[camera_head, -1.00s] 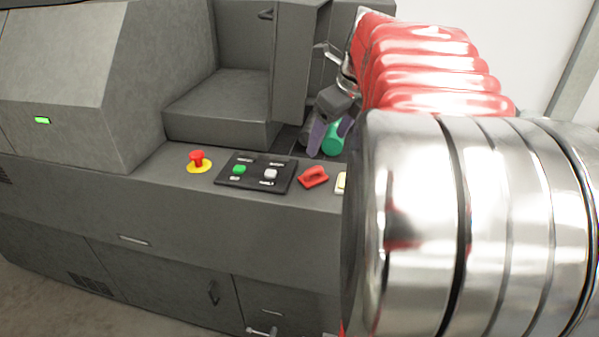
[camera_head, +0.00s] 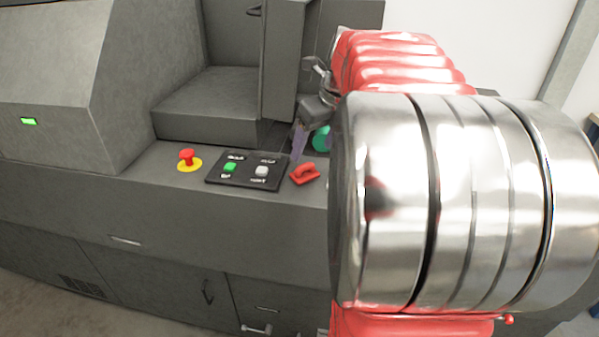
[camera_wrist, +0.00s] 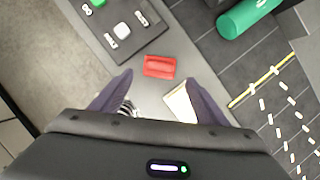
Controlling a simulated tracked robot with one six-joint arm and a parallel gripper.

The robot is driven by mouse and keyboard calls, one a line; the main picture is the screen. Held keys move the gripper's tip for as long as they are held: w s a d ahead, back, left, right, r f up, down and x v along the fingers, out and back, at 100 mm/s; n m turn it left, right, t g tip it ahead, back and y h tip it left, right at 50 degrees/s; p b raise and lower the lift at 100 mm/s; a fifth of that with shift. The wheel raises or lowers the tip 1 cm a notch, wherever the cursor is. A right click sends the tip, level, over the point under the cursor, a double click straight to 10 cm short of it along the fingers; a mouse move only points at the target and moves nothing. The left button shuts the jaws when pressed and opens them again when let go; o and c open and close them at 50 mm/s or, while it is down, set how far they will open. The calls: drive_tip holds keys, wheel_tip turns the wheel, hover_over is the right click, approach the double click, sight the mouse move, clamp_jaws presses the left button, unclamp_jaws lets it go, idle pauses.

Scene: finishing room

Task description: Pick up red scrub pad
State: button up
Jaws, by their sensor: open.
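The red scrub pad (camera_head: 305,173) lies on the grey machine ledge, just right of the black button panel. In the wrist view the red scrub pad (camera_wrist: 160,66) lies flat, beyond and between the two purple fingertips. My gripper (camera_wrist: 160,84) is open and empty, its fingers spread on either side of the pad's line. In the head view my gripper (camera_head: 303,140) is above and behind the pad, partly hidden by my own arm. I cannot tell its exact height over the ledge.
The black button panel (camera_wrist: 116,22) sits beside the pad. A cream block (camera_wrist: 180,104) lies near the right finger. A green cylinder (camera_wrist: 246,16) lies on the dark tiled area. A red emergency button (camera_head: 187,158) stands left on the ledge.

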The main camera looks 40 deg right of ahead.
sight(305, 164)
drive_tip(key=shift+x, duration=2.2)
drive_tip(key=shift+x, duration=2.6)
drive_tip(key=shift+w, duration=0.1)
drive_tip(key=shift+r, duration=0.1)
drive_tip(key=c, duration=0.9)
wheel_tip(305, 164, up, 10)
